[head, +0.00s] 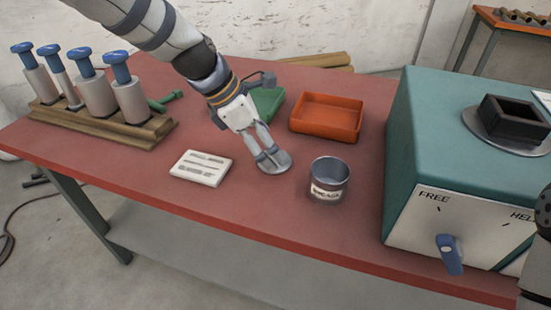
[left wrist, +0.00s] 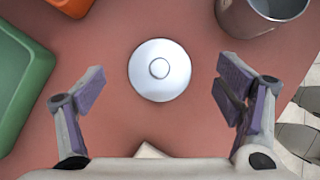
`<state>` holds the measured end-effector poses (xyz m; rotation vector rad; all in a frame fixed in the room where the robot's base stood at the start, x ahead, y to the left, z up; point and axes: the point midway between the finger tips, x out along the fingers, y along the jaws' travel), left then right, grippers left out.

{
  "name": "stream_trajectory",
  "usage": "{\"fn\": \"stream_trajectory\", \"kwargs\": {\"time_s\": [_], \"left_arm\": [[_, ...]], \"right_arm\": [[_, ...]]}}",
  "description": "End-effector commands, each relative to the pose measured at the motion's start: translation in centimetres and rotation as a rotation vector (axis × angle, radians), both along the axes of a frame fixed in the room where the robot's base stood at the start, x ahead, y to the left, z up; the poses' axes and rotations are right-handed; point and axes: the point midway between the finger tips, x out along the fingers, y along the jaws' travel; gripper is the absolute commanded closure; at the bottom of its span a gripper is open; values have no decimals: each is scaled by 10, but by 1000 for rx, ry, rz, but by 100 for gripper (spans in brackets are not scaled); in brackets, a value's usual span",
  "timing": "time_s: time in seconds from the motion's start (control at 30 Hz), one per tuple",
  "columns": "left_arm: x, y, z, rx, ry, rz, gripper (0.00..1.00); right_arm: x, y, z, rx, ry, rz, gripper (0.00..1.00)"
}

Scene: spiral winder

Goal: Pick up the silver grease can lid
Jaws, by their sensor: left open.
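The silver lid (head: 279,167), a round disc, lies flat on the red table just left of the grease can (head: 328,183). In the left wrist view the lid (left wrist: 160,88) shows whole, with a small round knob in its middle. My left gripper (head: 268,157) points down over the lid, partly covering it in the head view. In the left wrist view its fingers (left wrist: 160,86) are wide apart, one on each side of the lid, with nothing between them touching it. The can is open at the top and stands upright.
An orange tray (head: 325,127) and a green tray (head: 266,112) sit behind the lid. A white printed card (head: 201,168) lies to the left. A wooden rack (head: 100,128) holds blue-topped cylinders. The teal machine (head: 440,150) stands at right. The table front is clear.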

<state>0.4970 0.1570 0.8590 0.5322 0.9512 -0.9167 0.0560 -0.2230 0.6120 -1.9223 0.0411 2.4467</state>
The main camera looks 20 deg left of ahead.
Motion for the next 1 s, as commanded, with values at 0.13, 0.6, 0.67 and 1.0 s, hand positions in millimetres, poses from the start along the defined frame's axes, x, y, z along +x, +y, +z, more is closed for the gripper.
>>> {"fn": "stream_trajectory", "kwargs": {"time_s": [0.13, 0.6, 0.67, 1.0], "left_arm": [[6, -11, -28, 1, 8, -1, 15], [6, -11, -25, 1, 2, 0, 81], [6, -11, -25, 1, 3, 0, 81], [6, -12, -22, 2, 4, -1, 82]], "right_arm": [[-7, 0, -7, 0, 24, 0, 60], [-5, 0, -6, 0, 19, 0, 60], [-6, 0, -6, 0, 20, 0, 60], [-5, 0, -5, 0, 18, 0, 60]]}}
